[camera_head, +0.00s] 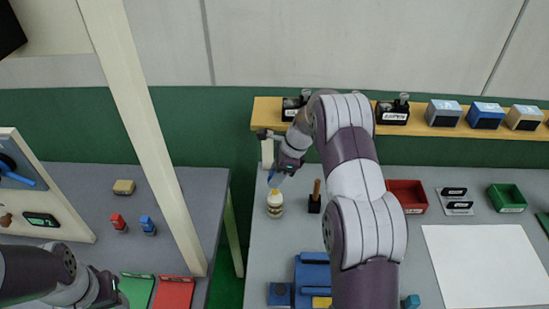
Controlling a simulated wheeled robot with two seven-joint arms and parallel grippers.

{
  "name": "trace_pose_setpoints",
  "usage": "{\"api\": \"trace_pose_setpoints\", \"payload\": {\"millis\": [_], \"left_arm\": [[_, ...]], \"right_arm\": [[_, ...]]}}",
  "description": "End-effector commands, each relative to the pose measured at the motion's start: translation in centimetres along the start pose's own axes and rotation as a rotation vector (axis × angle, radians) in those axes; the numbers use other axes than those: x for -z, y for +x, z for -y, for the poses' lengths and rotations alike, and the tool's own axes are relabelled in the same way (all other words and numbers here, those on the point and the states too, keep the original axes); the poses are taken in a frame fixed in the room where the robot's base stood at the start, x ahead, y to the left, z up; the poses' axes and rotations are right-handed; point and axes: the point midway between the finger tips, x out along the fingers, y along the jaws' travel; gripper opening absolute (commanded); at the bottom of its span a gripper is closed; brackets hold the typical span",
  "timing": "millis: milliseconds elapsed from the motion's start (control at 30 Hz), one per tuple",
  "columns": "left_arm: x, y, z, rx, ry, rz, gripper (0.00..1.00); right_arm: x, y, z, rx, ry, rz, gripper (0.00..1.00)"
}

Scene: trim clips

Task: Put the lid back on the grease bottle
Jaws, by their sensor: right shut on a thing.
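The grease bottle (274,207), a small pale bottle with a yellowish top, stands upright on the grey bench near its left edge. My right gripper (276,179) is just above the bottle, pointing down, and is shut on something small. A bit of blue shows at its fingertips; this seems to be the lid, though it is too small to be sure. I cannot tell whether it touches the bottle. My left gripper (117,296) is low at the left, over the other table; its jaws are not clear.
A brush with a wooden handle (315,197) stands just right of the bottle. A red bin (408,195), a green bin (506,198) and a white sheet (485,265) are farther right. A wooden shelf (425,128) runs behind.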

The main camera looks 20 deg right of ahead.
Motion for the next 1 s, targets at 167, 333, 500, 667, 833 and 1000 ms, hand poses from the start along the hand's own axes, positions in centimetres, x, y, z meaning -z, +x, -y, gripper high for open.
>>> {"api": "trace_pose_setpoints", "payload": {"millis": [167, 333, 500, 667, 833, 1000], "left_arm": [[0.0, -0.1, 0.0, 0.000, 0.000, 0.001, 0.46], [-0.2, 1.3, 0.0, 0.000, 0.000, 0.001, 0.46], [-0.4, 3.3, 0.0, 0.000, 0.000, 0.000, 0.46], [-0.5, 4.3, 0.0, 0.000, 0.000, 0.001, 0.46], [-0.5, 4.6, 0.0, 0.000, 0.000, 0.000, 0.46], [-0.5, 4.5, 0.0, 0.000, 0.000, 0.000, 0.46]], "right_arm": [[0.2, -0.7, 1.3, 0.036, 0.096, -0.001, 0.06], [0.7, 0.7, 1.3, 0.036, 0.095, -0.002, 0.06], [1.6, 2.7, 1.3, 0.036, 0.094, -0.002, 0.06], [2.1, 4.2, 1.2, 0.035, 0.094, -0.002, 0.06], [2.5, 5.0, 1.2, 0.035, 0.094, -0.001, 0.06], [2.5, 5.0, 1.2, 0.035, 0.093, -0.002, 0.06]]}}
